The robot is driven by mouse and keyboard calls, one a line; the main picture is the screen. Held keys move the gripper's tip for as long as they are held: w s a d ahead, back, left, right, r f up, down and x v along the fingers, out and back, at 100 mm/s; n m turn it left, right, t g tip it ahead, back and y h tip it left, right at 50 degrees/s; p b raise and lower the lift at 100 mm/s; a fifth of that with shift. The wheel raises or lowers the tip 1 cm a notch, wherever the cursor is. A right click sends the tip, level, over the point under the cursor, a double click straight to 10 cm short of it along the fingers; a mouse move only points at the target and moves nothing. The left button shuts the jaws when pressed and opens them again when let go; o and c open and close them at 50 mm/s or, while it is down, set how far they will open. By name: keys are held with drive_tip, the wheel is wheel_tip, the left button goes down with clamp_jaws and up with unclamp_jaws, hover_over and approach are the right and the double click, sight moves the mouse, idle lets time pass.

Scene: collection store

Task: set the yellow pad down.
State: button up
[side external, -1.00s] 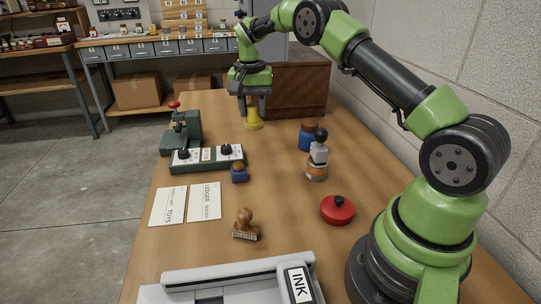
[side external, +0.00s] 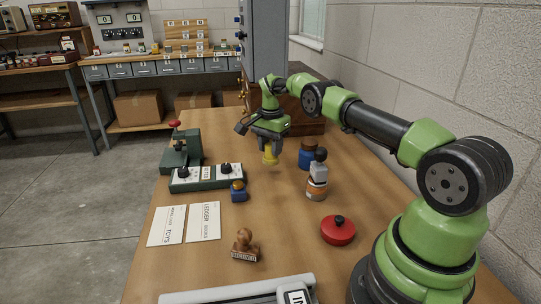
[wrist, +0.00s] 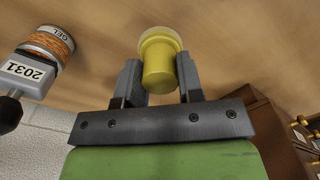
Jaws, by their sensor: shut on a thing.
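My gripper (side external: 270,148) points down over the far part of the wooden table, shut on the yellow pad (side external: 270,157). In the wrist view the pad (wrist: 159,68) is a yellow stub with a wider rim at its far end, held between the two grey fingers of my gripper (wrist: 158,78). In the side view the fingers hide part of its top. Its lower end looks a little above the table (side external: 282,225), but I cannot tell the gap exactly.
A blue jar (side external: 305,160) and an orange-banded bottle (side external: 317,181) stand close on the right. A green control box (side external: 207,178), a small blue pot (side external: 238,194) and cards (side external: 204,222) lie left. A wooden stamp (side external: 245,246) and red tin (side external: 338,230) are nearer.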

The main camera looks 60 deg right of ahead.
sight(268, 159)
drive_tip(key=shift+f, duration=1.25)
drive_tip(key=shift+f, duration=0.15)
drive_tip(key=shift+s+f, duration=0.1)
drive_tip(key=shift+f, duration=0.35)
drive_tip(key=o, duration=0.9)
